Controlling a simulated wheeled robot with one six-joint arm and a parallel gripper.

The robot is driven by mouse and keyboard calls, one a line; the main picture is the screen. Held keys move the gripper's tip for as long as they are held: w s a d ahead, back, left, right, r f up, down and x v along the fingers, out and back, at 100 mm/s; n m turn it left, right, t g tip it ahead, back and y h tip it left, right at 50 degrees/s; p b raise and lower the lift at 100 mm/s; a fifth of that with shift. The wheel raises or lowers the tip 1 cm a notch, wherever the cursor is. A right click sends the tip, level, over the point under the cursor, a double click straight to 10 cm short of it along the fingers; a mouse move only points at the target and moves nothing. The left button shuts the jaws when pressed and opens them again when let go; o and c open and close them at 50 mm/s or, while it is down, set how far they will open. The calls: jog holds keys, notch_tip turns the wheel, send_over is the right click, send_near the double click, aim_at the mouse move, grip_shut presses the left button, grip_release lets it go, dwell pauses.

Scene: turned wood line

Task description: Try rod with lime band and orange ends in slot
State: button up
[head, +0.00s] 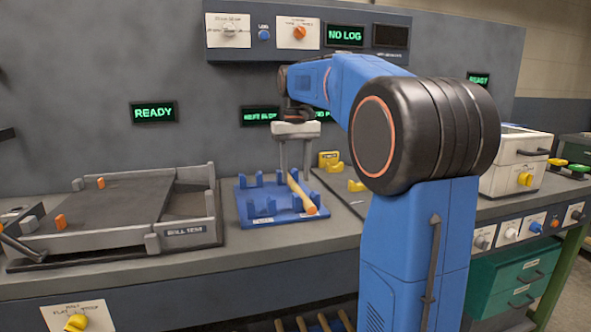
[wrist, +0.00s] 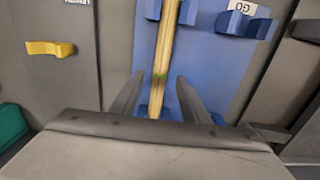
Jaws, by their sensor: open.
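A pale wooden rod (head: 300,192) lies in the blue rack (head: 243,207) on the bench, with an orange near end. My gripper (head: 296,178) is open above the rack. In the wrist view its two fingers stand on either side of the rod, apart from it, near the band. I cannot tell whether the fingertips are down at the rod's height. A "GO" label (wrist: 242,7) is on a blue block beside the rod. I cannot tell which opening is the slot.
A grey roll test fixture (head: 185,237) with orange tabs stands at left. Yellow holders (head: 329,159) sit right of the rack; one also shows in the wrist view (wrist: 50,48). A white box (head: 514,165) stands at right. The panel display (head: 345,35) reads "NO LOG".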

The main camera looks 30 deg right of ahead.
notch_tip(320, 180, up, 17)
jog(key=shift+r, duration=0.2)
dwell(0.5)
